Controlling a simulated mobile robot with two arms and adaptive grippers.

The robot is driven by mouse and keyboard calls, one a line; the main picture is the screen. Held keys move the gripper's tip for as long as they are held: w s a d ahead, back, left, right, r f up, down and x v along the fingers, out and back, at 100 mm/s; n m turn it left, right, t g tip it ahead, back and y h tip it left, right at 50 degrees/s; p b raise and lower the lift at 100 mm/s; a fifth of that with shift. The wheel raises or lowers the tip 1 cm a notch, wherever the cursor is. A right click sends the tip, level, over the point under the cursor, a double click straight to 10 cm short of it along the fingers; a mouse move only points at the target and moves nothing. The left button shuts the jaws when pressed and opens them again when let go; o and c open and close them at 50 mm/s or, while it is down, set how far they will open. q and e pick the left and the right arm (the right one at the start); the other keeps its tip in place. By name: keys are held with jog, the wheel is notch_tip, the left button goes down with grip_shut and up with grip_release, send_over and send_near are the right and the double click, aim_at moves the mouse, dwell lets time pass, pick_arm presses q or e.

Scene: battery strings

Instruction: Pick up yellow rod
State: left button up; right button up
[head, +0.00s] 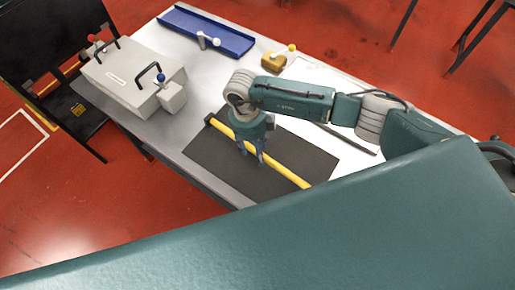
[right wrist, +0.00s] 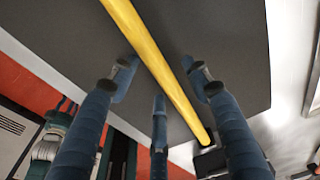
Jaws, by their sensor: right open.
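The yellow rod (head: 285,170) lies on a dark mat (head: 213,158) on the table, running diagonally, with a black piece at its far left end. In the right wrist view the rod (right wrist: 157,62) passes between the spread blue fingers of my right gripper (right wrist: 160,82). My right gripper (head: 252,160) is over the middle of the rod in the head view, pointing down, open and empty. Whether the fingers touch the rod or mat cannot be told. My left gripper is not in view.
A grey case (head: 115,85) with black handles, a red knob and a blue knob stands at the table's left. A blue tray (head: 210,28) and a yellow block with a knob (head: 274,61) lie at the back. A thin dark bar (head: 350,140) lies right of the mat.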

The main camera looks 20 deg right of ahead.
jog(key=shift+f, duration=0.25)
grip_shut()
jog(key=shift+r, duration=0.2)
